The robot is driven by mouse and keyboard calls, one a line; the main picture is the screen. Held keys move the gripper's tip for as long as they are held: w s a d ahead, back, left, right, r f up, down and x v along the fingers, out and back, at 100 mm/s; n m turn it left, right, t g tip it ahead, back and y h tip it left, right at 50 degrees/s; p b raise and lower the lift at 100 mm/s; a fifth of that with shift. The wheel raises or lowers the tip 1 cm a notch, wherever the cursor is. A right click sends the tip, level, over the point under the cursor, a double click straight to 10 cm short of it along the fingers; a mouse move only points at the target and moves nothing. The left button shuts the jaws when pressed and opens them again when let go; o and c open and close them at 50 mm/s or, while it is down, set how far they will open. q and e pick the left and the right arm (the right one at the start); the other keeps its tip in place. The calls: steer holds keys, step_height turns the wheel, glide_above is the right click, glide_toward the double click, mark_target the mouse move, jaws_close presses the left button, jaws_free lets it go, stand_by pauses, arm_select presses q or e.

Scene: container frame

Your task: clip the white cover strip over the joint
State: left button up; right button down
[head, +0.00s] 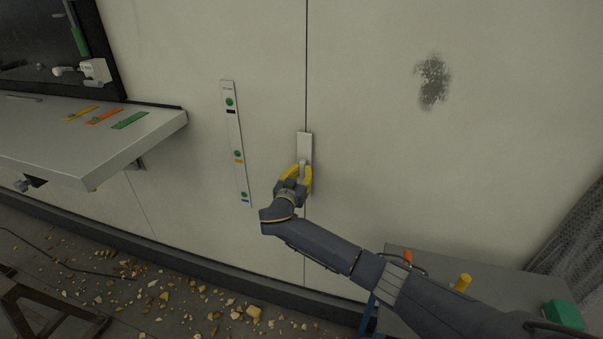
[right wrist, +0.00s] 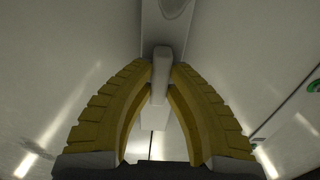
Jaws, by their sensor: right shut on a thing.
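The white cover strip (head: 305,147) is upright against the pale wall, over the dark vertical joint (head: 306,60). The joint line shows above and below the strip. My right gripper (head: 302,170) has yellow fingers and is shut on the strip's raised grip at its lower part. In the right wrist view the two yellow fingertips pinch the pale grip (right wrist: 160,75), with the strip (right wrist: 165,25) behind it. Whether the strip sits flush on the wall or slightly off it, I cannot tell. My left gripper is not in view.
A marked strip with green dots (head: 236,140) is on the wall to the left. A grey shelf (head: 120,150) with coloured pieces juts out further left. A grey surface (head: 500,290) with a green block (head: 563,315) is at lower right. Rubble (head: 200,300) covers the floor.

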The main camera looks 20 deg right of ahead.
steer(key=shift+w+d, duration=0.3)
steer(key=shift+w, duration=0.15)
stand_by(0.6)
steer(key=c, duration=1.3)
jaws_free()
